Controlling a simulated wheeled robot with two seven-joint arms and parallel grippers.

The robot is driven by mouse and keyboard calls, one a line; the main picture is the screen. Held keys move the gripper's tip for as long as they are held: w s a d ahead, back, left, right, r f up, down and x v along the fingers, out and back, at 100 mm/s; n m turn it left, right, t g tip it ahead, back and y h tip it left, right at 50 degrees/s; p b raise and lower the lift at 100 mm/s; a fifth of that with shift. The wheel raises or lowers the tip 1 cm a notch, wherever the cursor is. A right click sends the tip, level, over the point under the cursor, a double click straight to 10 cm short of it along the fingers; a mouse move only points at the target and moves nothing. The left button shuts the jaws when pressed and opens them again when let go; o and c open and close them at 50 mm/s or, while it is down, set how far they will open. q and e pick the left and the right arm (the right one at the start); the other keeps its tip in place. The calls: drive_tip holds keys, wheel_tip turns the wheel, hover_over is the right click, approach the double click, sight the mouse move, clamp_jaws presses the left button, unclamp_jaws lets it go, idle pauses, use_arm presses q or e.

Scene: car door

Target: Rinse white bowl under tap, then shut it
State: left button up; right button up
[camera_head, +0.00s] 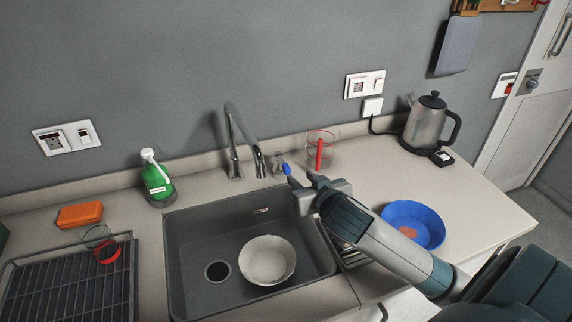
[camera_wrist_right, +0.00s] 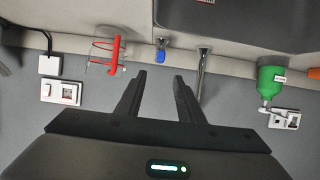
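The white bowl (camera_head: 267,260) sits upright in the grey sink (camera_head: 195,288), right of the drain. The tap (camera_head: 240,140) stands behind the sink, its spout end above the sink's back edge. No water stream is visible. A small lever with a blue end (camera_head: 286,169) is right of the tap; its blue end also shows in the right wrist view (camera_wrist_right: 160,56). My right gripper (camera_head: 300,188) is close to the lever, in front of it. Its fingers (camera_wrist_right: 158,82) are apart with nothing between them. My left gripper is not in view.
A glass with a red item (camera_head: 320,152) stands right of the lever. A blue bowl (camera_head: 413,224) and a kettle (camera_head: 426,122) are on the right counter. A green soap bottle (camera_head: 157,181), orange sponge (camera_head: 80,214) and dish rack (camera_head: 70,285) are at left.

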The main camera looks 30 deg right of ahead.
sight(286, 166)
drive_tip(key=p+x, duration=0.3)
drive_tip(key=x, duration=1.1)
drive_tip(key=shift+w, duration=0.1)
clamp_jaws()
